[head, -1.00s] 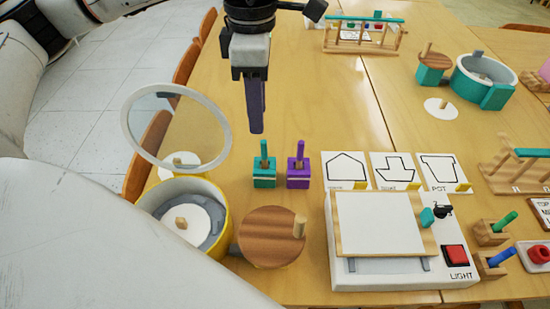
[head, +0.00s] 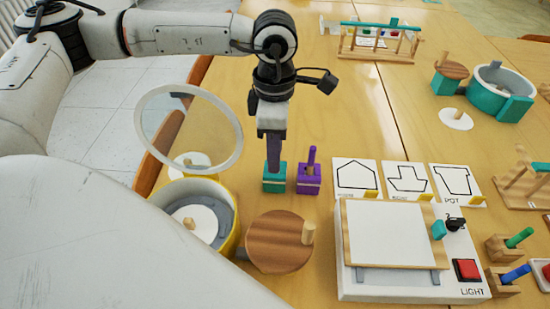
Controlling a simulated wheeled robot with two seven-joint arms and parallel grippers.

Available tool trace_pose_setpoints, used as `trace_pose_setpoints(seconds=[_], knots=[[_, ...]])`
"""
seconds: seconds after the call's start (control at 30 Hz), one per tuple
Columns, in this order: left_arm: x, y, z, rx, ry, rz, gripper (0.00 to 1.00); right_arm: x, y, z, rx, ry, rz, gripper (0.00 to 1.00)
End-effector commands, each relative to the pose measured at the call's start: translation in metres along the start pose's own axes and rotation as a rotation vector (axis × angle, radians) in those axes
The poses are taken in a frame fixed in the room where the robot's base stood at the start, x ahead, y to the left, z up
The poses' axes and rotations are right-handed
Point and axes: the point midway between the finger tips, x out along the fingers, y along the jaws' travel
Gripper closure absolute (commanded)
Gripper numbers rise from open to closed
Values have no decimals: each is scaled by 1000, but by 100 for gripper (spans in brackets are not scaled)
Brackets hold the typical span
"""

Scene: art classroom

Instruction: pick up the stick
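My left gripper (head: 274,163) points down over the teal block (head: 274,184), its fingertips just at the block's top. The teal stick that stands in this block is hidden by the fingers. The fingers line up in this view, so I cannot tell whether they are shut on it. Right beside it, a purple stick (head: 311,157) stands upright in a purple block (head: 309,183). A green stick (head: 519,237) and a blue stick (head: 515,273) lean in wooden blocks at the lower right. My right gripper is not in view.
A yellow drum (head: 233,241) with a raised clear-lidded ring (head: 236,150) stands left of the gripper. A round wooden lid (head: 275,243) is in front. A white light box (head: 402,288) and outline cards (head: 357,177) are to the right. The table behind the gripper is clear.

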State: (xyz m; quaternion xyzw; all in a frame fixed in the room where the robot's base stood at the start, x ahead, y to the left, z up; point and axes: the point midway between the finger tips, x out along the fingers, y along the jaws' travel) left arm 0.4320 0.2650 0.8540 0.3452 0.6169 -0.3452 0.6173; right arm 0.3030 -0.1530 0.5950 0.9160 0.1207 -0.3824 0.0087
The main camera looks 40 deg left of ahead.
Motion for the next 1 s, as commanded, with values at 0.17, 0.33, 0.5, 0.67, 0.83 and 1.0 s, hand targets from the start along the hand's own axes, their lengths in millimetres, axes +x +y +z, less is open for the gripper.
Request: trace_pose_setpoints(seconds=[0.17, 0.33, 0.5, 0.67, 0.83, 1.0], knots=[[0, 0, 0, -1, 0, 0, 74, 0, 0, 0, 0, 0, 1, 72], [0, 0, 0, -1, 0, 0, 100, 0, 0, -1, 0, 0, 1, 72], [0, 0, 0, -1, 0, 0, 100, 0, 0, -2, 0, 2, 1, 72], [-4, 0, 0, -1, 0, 1, 100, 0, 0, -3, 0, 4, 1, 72], [-28, 1, 1, -1, -3, 3, 100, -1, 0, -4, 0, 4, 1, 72], [-63, 0, 1, 0, -3, 2, 100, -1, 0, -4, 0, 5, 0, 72]])
